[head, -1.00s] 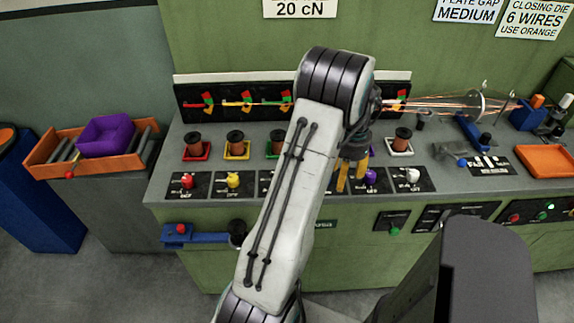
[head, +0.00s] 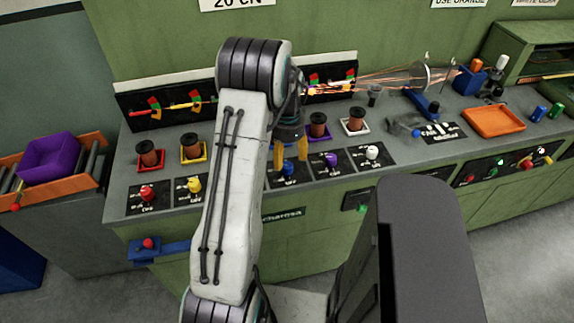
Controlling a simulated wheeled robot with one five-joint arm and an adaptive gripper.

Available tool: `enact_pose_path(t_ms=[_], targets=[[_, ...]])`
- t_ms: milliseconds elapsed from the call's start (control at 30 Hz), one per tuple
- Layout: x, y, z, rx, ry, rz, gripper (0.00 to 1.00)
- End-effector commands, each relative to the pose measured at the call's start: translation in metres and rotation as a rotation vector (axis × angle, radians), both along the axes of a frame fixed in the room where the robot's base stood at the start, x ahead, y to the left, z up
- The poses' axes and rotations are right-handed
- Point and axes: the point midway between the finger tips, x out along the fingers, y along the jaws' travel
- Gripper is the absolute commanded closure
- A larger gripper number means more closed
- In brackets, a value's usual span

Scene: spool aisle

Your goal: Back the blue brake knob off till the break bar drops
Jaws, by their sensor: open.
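The blue brake knob (head: 288,169) sits on a dark plate on the bench, partly covered by my gripper. My gripper (head: 290,153) points down with its two yellow fingers apart, just above or around the knob; I cannot tell whether they touch it. The row of break bars (head: 172,106) with red, yellow and green parts runs along the dark back strip. The blue station's spool and break bar are hidden behind my arm.
Red (head: 147,193), yellow (head: 195,184), purple (head: 330,159) and white (head: 372,152) knobs line the same row, with copper spools behind. Copper wires run right to a clear disc (head: 420,74). An orange tray (head: 493,121) lies on the right. A blue bracket (head: 160,250) juts from the bench front.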

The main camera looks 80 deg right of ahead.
Motion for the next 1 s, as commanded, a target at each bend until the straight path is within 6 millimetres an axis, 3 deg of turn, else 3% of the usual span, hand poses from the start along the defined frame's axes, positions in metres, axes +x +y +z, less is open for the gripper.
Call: enact_pose_path(t_ms=[200, 400, 833, 1000], targets=[[0.000, 0.001, -0.027, 0.003, 0.000, 0.001, 0.41], [0.000, 0.000, -0.042, 0.001, 0.000, 0.002, 0.41], [0.000, 0.000, -0.047, 0.000, 0.000, 0.003, 0.40], [0.000, 0.000, -0.047, 0.000, 0.000, 0.003, 0.55]])
